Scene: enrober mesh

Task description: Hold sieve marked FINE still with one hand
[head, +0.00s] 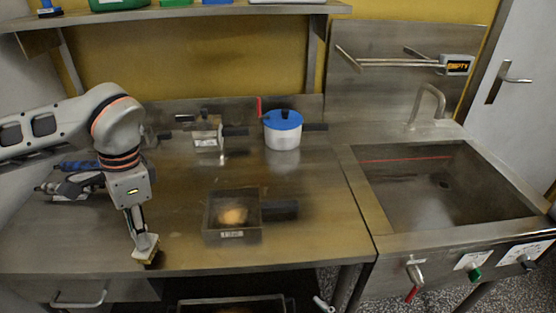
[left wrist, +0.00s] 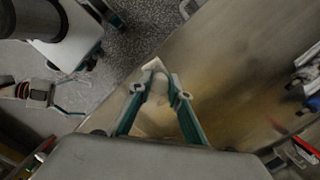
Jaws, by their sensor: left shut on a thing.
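A square metal sieve (head: 208,222) stands on the worktop, right of the middle of the bench. Its front label is too small to read surely. A dark handle (head: 280,210) points right from it, and a round orange-tan patch shows inside. My left gripper (head: 146,246) is at the bench's front edge, left of the sieve and apart from it. It is shut on a pale block (left wrist: 154,68) with a brown lower edge. What looks like my right gripper (left wrist: 70,100) shows at the left of the left wrist view, away from the bench; its jaws are unclear.
A second box-shaped sieve (head: 208,134) and a white pot (head: 283,140) with a blue lid stand at the back. Blue and grey tools (head: 75,183) lie behind my left arm. A sink (head: 440,190) is at the right. The worktop (head: 310,220) right of the sieve is clear.

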